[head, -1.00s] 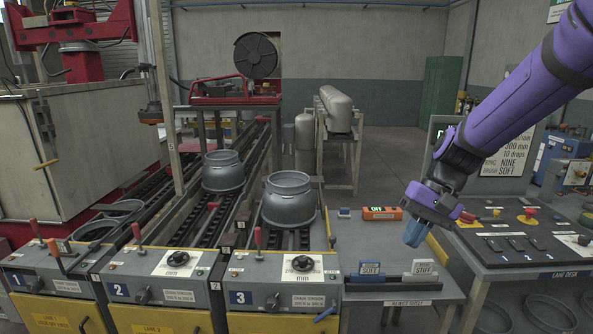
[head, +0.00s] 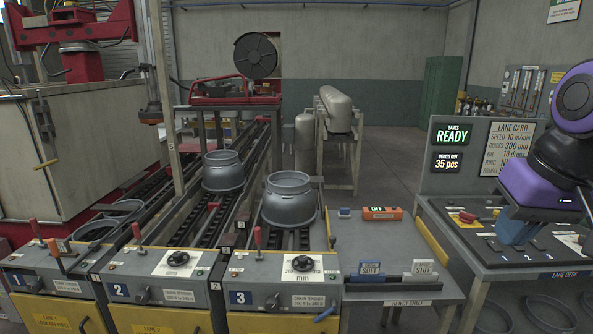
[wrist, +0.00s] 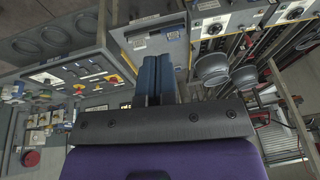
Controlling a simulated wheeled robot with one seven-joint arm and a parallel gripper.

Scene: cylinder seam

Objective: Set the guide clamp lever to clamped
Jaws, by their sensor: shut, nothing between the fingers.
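No label reading guide clamp is legible, so I cannot tell which lever is the guide clamp lever or how it is set. The lane desk (head: 470,243) at the right carries a red-handled control (head: 467,217) on its left side and several dark switches in front. Red-knobbed levers stand on the lane 1 (head: 35,229), lane 2 (head: 136,232) and lane 3 (head: 257,237) consoles. My gripper (head: 516,234), with blue fingers, is shut and empty over the lane desk, hiding part of its panel. In the wrist view its fingers (wrist: 153,62) are together.
A small shelf (head: 400,292) with blue and white SOFT and STIFF blocks stands between lane 3 and the desk. Grey collars sit on lane 2 (head: 223,172) and lane 3 (head: 289,199).

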